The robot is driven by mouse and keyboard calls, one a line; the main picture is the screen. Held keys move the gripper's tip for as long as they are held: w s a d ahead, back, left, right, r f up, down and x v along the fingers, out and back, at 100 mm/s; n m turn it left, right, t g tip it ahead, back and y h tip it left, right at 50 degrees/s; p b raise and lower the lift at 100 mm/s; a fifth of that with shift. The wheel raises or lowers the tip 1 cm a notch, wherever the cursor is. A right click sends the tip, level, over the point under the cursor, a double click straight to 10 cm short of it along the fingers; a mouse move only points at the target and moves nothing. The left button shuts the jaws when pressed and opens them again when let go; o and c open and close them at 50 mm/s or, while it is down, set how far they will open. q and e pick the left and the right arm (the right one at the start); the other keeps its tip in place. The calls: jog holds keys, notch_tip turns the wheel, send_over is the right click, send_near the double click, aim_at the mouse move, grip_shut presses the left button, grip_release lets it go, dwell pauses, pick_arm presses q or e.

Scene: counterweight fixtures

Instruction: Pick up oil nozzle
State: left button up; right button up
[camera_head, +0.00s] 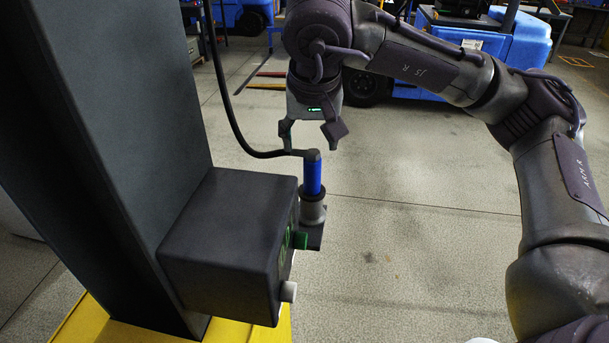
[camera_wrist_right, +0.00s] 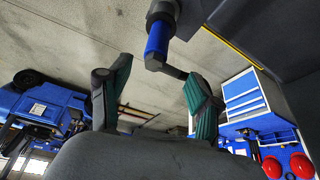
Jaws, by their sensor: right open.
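The oil nozzle (camera_head: 312,176) has a blue grip and a dark top joined to a black hose. It stands upright in a round holder (camera_head: 312,208) on the side of a dark box. My right gripper (camera_head: 312,140) is open and empty, just above and beyond the nozzle's top, apart from it as far as I can see. In the right wrist view the nozzle (camera_wrist_right: 158,40) shows at the top, and the open green-padded fingers of my right gripper (camera_wrist_right: 158,90) point toward it. My left gripper is not in view.
The dark box (camera_head: 225,240) with a green and a white knob is fixed to a thick dark column (camera_head: 120,130) on a yellow base (camera_head: 250,328). The black hose (camera_head: 232,115) hangs left of my gripper. Blue vehicles (camera_head: 500,50) stand behind. The floor on the right is clear.

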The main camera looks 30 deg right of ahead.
aim_at(311, 162)
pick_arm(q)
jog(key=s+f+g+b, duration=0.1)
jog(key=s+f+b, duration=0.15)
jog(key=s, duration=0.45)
pick_arm(e)
jog(key=f, duration=0.4)
jog(key=shift+w+d+f, duration=0.15)
jog(key=shift+d+f, duration=0.25)
jog(key=shift+w+d+f, duration=0.1)
jog(key=shift+w+f, duration=0.6)
jog(key=shift+w, duration=0.05)
jog(key=shift+f+b, duration=0.35)
jog(key=shift+f, duration=0.15)
jog(key=b+x, duration=0.1)
jog(key=x, duration=0.2)
jog(key=shift+s+d+f+b, duration=0.15)
jog(key=shift+s+f+b, duration=0.15)
jog(key=shift+b, duration=0.1)
jog(key=shift+w+f, duration=0.25)
jog(key=shift+w, duration=0.1)
jog(key=shift+r, duration=0.1)
jog(key=c, duration=0.7)
grip_shut()
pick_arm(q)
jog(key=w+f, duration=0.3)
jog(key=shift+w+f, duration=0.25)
